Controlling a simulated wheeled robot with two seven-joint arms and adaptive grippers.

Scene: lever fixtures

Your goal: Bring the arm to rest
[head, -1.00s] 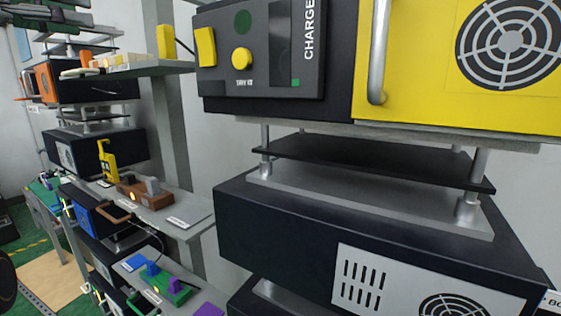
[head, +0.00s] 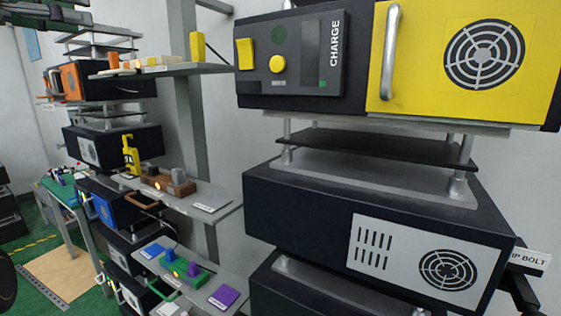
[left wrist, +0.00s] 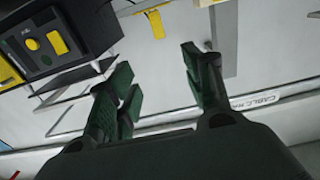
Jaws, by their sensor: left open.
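My left gripper (left wrist: 160,82) shows in the left wrist view with its two dark green fingers spread apart and nothing between them. Pale wall and grey rails lie beyond the fingertips. The black CHARGE panel (left wrist: 32,62) with its yellow button is at the upper left of that view, apart from the fingers. My right gripper is not seen.
A black box with a vented plate (head: 348,205) stands below the yellow unit. A BOLT sign (head: 532,260) is at the lower right.

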